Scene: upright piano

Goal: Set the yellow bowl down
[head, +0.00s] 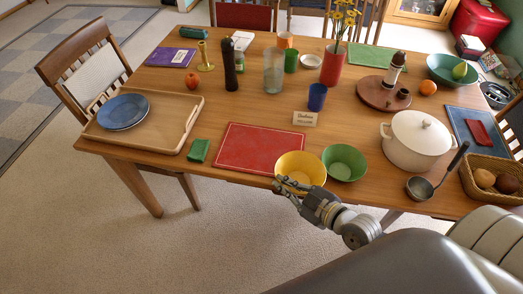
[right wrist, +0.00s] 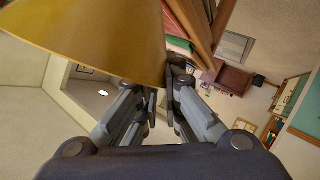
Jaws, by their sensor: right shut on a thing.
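The yellow bowl (head: 302,165) is at the table's front edge, between the red placemat (head: 259,148) and the green bowl (head: 345,162). It looks roughly upright; I cannot tell whether its base touches the table. My right gripper (head: 290,187) is shut on the bowl's near rim, coming from the front. In the right wrist view the bowl (right wrist: 95,38) fills the upper left, with its rim between the fingertips of the gripper (right wrist: 158,88). My left gripper is not in view.
The green bowl is close beside the yellow one on the right. A white pot (head: 417,142), a ladle (head: 425,187) and a bread basket (head: 492,181) stand further right. A small card sign (head: 305,118) and a blue cup (head: 317,97) are behind. The red placemat is bare.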

